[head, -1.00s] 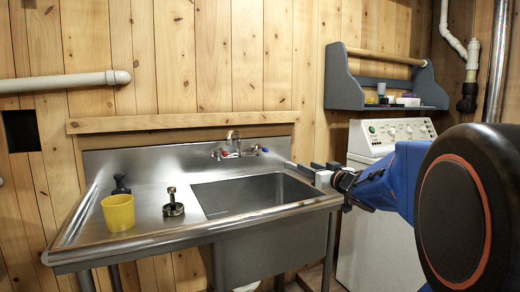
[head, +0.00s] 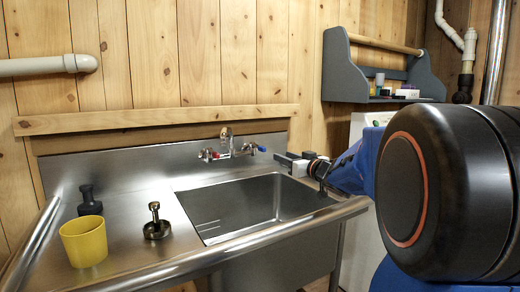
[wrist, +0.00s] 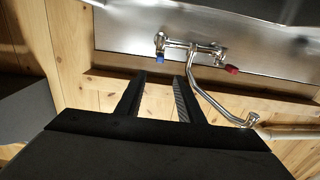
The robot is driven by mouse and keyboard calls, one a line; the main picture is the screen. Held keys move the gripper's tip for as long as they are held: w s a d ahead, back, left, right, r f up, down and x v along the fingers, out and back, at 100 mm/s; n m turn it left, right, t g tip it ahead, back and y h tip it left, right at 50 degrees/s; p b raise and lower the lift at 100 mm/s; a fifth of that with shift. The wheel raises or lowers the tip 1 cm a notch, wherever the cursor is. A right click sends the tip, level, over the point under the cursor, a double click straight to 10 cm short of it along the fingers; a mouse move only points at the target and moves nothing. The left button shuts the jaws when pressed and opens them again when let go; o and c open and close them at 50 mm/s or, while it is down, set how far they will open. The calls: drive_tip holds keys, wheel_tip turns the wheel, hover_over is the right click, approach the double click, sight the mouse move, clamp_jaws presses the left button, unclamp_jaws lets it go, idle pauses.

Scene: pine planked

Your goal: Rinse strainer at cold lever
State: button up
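The strainer (head: 157,226) is a small dark metal basket with an upright knob, standing on the steel drainboard left of the basin. The cold lever (head: 262,148) has a blue tip and sits at the right end of the wall faucet (head: 232,148). In the wrist view, which looks inverted, the blue lever (wrist: 160,57) is just past my fingertips, apart from them. The red lever (wrist: 232,69) and curved spout (wrist: 208,98) are right of it. My gripper (head: 281,160) is over the basin's back right side. Its fingers (wrist: 159,80) are apart with nothing between them.
The sink basin (head: 212,228) looks empty. A yellow cup (head: 84,242) and a black stoppered item (head: 89,203) stand on the drainboard's left. A grey shelf (head: 345,75) with small items hangs at right, above a white appliance (head: 366,124) partly hidden by my arm.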

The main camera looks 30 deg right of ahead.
sight(265, 149)
drive_tip(key=w, duration=1.6)
drive_tip(key=shift+w+a, duration=0.25)
drive_tip(key=shift+w, duration=0.1)
clamp_jaws()
